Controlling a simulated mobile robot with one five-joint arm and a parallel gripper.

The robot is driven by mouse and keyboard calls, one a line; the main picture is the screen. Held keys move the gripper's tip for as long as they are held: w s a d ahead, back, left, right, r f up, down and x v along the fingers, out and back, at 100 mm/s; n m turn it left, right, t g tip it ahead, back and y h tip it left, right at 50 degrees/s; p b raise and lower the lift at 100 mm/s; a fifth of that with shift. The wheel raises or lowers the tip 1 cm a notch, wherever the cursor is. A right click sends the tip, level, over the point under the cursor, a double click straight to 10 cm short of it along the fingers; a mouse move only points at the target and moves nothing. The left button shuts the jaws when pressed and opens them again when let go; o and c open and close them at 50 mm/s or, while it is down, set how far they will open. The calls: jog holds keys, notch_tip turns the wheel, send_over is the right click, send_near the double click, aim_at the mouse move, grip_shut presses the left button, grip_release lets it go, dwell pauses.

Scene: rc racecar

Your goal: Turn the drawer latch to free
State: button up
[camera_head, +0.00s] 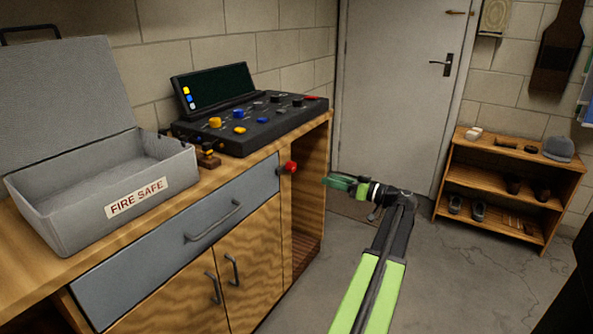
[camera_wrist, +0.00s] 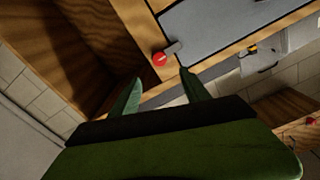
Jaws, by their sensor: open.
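The drawer latch has a red knob (camera_head: 290,167) on the wooden frame at the right end of the grey drawer front (camera_head: 180,225). In the wrist view the red knob (camera_wrist: 159,59) carries a short grey bar (camera_wrist: 174,47) that points toward the drawer front (camera_wrist: 215,22). The drawer looks closed. My gripper (camera_head: 328,181) is to the right of the knob in the head view, apart from it. In the wrist view its two green fingers (camera_wrist: 161,76) are spread and empty, with the knob just beyond the gap between them.
The wooden bench carries an open grey fire safe box (camera_head: 150,205) and a black control console (camera_head: 255,125). Cabinet doors (camera_head: 245,265) are under the drawer, with an open bay (camera_head: 308,205) to their right. A shoe shelf (camera_head: 510,185) stands at the right; concrete floor (camera_head: 460,285) lies clear before it.

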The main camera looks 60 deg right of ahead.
aim_at(294, 168)
jog(key=w, duration=1.4)
jog(key=shift+w+d, duration=0.1)
jog(key=shift+w, duration=0.3)
grip_shut()
